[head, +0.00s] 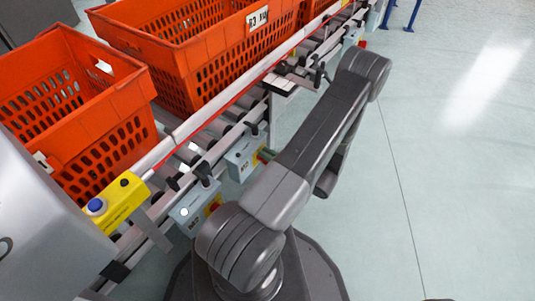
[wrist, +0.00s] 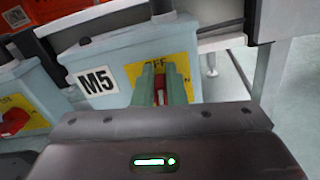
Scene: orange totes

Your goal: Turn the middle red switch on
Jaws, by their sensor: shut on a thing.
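The middle red switch (wrist: 161,96) sits on a yellow plate (wrist: 185,67) on the front of a light blue box marked M5 (wrist: 85,62). The plate reads OFF above the switch, and part of a word shows at its right. My gripper (wrist: 162,88) has its two green fingers on either side of the switch and is shut on it. The fingers hide much of the switch, and its handle looks roughly upright.
Another box (head: 188,208) hangs nearer, and its red switch (wrist: 14,122) shows at left in the wrist view. Orange totes (head: 120,125) stand on the roller conveyor. A yellow box with a blue button (head: 110,208) is at the near end. The floor at right (head: 455,190) is clear.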

